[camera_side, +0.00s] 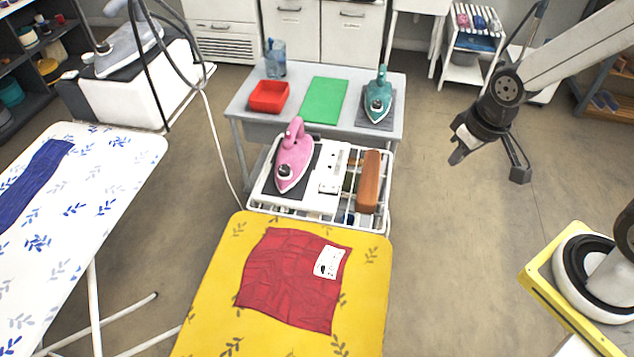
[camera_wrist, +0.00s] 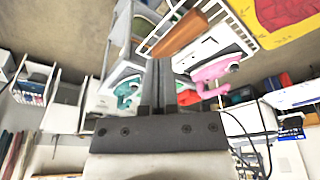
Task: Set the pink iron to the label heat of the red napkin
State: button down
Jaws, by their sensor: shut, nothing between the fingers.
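The pink iron (camera_side: 293,157) rests on a dark pad on the white wire rack at the head of the yellow board; a dark round dial shows low on its body. It also shows in the wrist view (camera_wrist: 216,72). The red napkin (camera_side: 288,277) lies spread on the yellow board, with a white label (camera_side: 328,262) at its upper right; the label's marks are too small to read. My gripper (camera_side: 456,158) is shut and empty, in the air to the right of the rack, apart from the iron. Its fingers show in the wrist view (camera_wrist: 159,77).
A teal iron (camera_side: 378,98), green cloth (camera_side: 324,100) and red tray (camera_side: 268,96) are on the grey table behind. A brown wooden block (camera_side: 369,181) lies on the rack's right side. A blue cloth (camera_side: 33,184) lies on the patterned board at left.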

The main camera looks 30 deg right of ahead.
jog(key=c, duration=0.8)
grip_release()
jog(key=o, duration=0.4)
jog(key=shift+w+a, duration=0.1)
jog(key=shift+w, duration=0.2)
jog(key=shift+o, duration=0.6)
jog(key=w+a+n, duration=0.3)
jog(key=w+n, duration=0.3)
jog(key=w, duration=0.4)
jog(key=shift+a+r+g, duration=0.2)
jog(key=shift+a+g, duration=0.05)
jog(key=shift+g, duration=0.05)
jog(key=w+a+f+n, duration=0.2)
jog(key=w+a+n, duration=0.3)
jog(key=n, duration=0.1)
jog(key=w+a+f+n+g, duration=0.1)
jog(key=w+a+f+n, duration=0.2)
jog(key=w+a+n, duration=0.3)
jog(key=w+a+f+n+g, duration=0.1)
jog(key=w+a+f+n, duration=0.1)
jog(key=w+a+n, duration=0.3)
jog(key=shift+w+a+f+n, duration=0.15)
jog(key=shift+w+f+n, duration=0.1)
jog(key=shift+w, duration=0.1)
jog(key=shift+w+a+f+n, duration=0.1)
jog(key=shift+w+a+n, duration=0.05)
jog(key=shift+w+n, duration=0.15)
jog(key=shift+w+a+f+n, duration=0.15)
jog(key=shift+a+f+n, duration=0.05)
jog(key=shift+a+n, duration=0.2)
